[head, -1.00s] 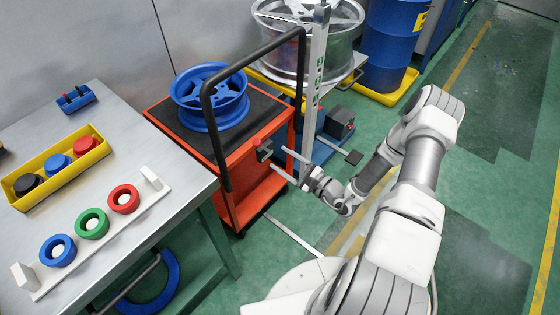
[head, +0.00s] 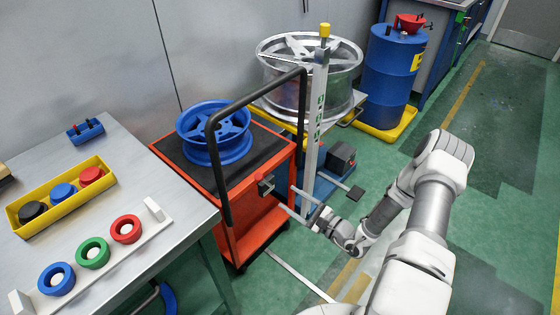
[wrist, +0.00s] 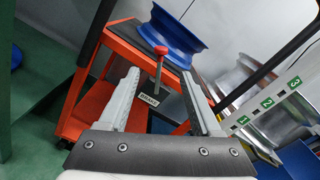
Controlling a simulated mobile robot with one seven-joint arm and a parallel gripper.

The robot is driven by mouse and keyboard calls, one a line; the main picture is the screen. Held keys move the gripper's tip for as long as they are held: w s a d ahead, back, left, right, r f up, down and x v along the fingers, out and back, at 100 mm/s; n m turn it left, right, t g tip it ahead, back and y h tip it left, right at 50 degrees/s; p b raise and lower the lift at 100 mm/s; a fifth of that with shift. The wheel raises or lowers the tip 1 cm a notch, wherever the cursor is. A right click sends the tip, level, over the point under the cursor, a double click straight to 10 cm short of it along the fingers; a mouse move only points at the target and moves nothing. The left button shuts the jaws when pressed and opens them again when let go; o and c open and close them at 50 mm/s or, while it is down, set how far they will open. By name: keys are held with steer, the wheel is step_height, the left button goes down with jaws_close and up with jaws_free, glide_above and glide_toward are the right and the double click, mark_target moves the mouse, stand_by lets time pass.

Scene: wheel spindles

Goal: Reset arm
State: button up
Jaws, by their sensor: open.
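My gripper (head: 298,203) is open and empty, held out in front of the orange cart (head: 243,247) beside the grey post. In the wrist view my gripper (wrist: 160,95) has its two fingers spread apart, with a red-knobbed lever (wrist: 160,62) and a plate marked "BRAKE" (wrist: 148,100) on the cart showing between them. In the head view the brake's red knob (head: 260,178) is on the cart's right side. I cannot tell whether a finger touches the lever. A blue wheel rim (head: 214,135) lies on the cart's black top.
A grey post (head: 316,110) with green number marks stands right of the cart, with a silver wheel (head: 308,75) behind it. A steel table (head: 120,160) with coloured rings on pegs is at left. A blue drum (head: 393,70) stands at the back. Green floor on the right is clear.

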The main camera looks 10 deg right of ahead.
steer(key=s+a+r+n+g+h, duration=0.1)
steer(key=s+a+r+n+g, duration=0.2)
steer(key=s+r+n+g, duration=0.4)
steer(key=s+a+r+n+g, duration=0.25)
steer(key=r+n, duration=0.25)
steer(key=r, duration=0.4)
steer(key=s+a+r+n+g+h, duration=0.1)
steer(key=s+a+r+n+g, duration=0.4)
steer(key=r, duration=0.4)
steer(key=s+d+r+n+t+h, duration=0.55)
steer(key=s+d+r+h, duration=0.3)
steer(key=s+r, duration=0.2)
step_height(320, 180, up, 17)
steer(key=p, duration=1.5)
steer(key=shift+w+p, duration=0.25)
steer(key=shift+p, duration=0.05)
steer(key=shift+a+f, duration=0.1)
steer(key=shift+a, duration=0.15)
